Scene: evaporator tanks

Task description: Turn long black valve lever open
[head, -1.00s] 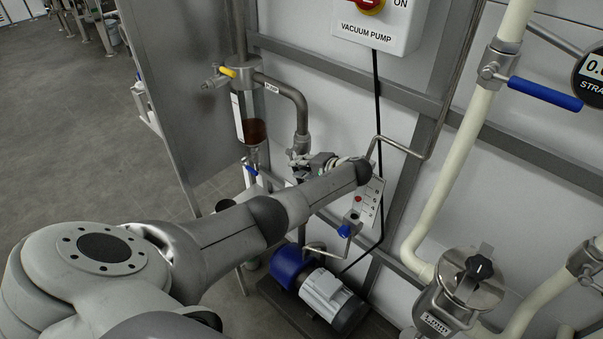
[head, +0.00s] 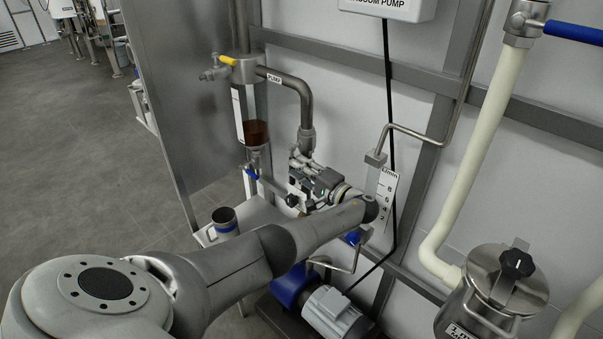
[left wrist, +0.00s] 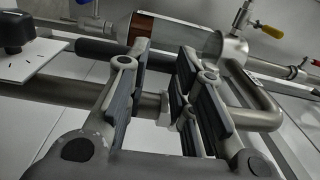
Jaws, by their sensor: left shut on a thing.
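My left gripper (head: 306,178) is at the pipework below the bent pump pipe, with its arm coming in from the left. In the left wrist view its two padded fingers (left wrist: 160,75) stand a little apart. A long black bar, which looks like the valve lever (left wrist: 98,48), runs in from the left to the left finger. The fingers close on it, but they hide the contact itself. In the head view the gripper and wrist largely cover the lever. My right gripper is in neither view now.
A glass vessel with brown liquid (head: 256,132) and a yellow-handled valve (head: 228,61) stand just behind the gripper. A scale plate (head: 386,195) is on the right. A motor pump (head: 330,308) sits below. A steel panel (head: 175,90) bounds the left side.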

